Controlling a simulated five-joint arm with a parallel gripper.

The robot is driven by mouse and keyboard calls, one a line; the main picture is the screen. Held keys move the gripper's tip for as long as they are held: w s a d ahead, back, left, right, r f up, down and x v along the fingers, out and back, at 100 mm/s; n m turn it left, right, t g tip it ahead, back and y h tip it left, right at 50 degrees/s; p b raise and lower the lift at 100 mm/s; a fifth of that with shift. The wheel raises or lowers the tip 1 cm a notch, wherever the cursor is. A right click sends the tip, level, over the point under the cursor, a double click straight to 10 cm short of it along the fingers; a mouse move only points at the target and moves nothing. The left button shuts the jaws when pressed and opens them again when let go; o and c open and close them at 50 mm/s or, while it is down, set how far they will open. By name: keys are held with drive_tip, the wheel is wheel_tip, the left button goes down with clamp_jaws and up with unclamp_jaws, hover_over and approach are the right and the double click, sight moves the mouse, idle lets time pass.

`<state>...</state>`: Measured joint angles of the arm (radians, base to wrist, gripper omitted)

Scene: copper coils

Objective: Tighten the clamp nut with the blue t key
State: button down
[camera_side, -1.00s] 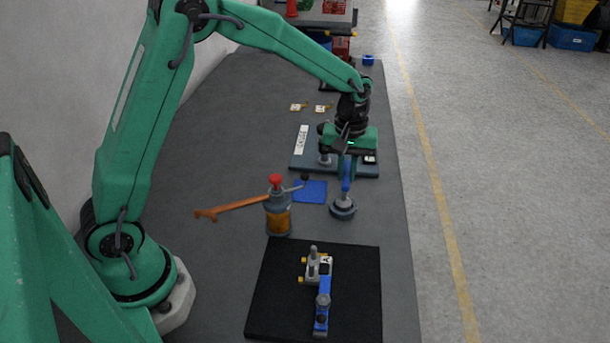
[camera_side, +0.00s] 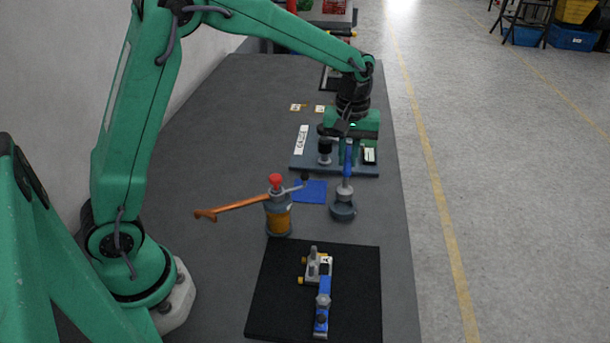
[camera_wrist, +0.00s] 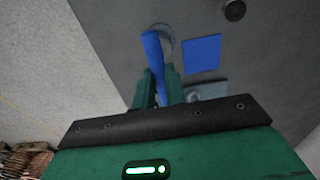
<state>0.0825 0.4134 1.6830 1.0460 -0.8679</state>
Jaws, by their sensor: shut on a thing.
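The blue T key (camera_side: 348,160) is upright between the fingers of my gripper (camera_side: 347,152), its grey lower end just above a round grey holder (camera_side: 342,213). I cannot tell whether its tip is fully clear of the holder. In the wrist view the blue key (camera_wrist: 153,50) sticks out past my green fingers (camera_wrist: 158,88), which are shut on it. A blue and grey clamp fixture (camera_side: 322,314) lies on a black mat (camera_side: 270,310) in front. A grey round piece (camera_side: 323,299) on it may be the clamp nut; it is too small to tell.
An orange and grey canister (camera_side: 278,220) with a red knob and orange lever stands left of the holder. A blue pad (camera_side: 311,191) lies behind it. A grey plate (camera_side: 300,162) with a black-topped post is beside my gripper.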

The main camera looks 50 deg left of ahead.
drive_tip(key=shift+r, duration=0.3)
drive_tip(key=shift+s+d+r, duration=0.1)
drive_tip(key=shift+s+d, duration=0.05)
drive_tip(key=shift+d, duration=0.25)
drive_tip(key=s+d+r+n, duration=0.3)
drive_tip(key=s+d, duration=0.6)
drive_tip(key=s, duration=0.2)
drive_tip(key=s+d+r+n, duration=0.2)
drive_tip(key=s+d+n, duration=0.1)
drive_tip(key=s+d, duration=0.6)
drive_tip(key=shift+s+r, duration=0.4)
drive_tip(key=shift+s, duration=0.6)
drive_tip(key=shift+f, duration=0.15)
drive_tip(key=shift+f, duration=1.4)
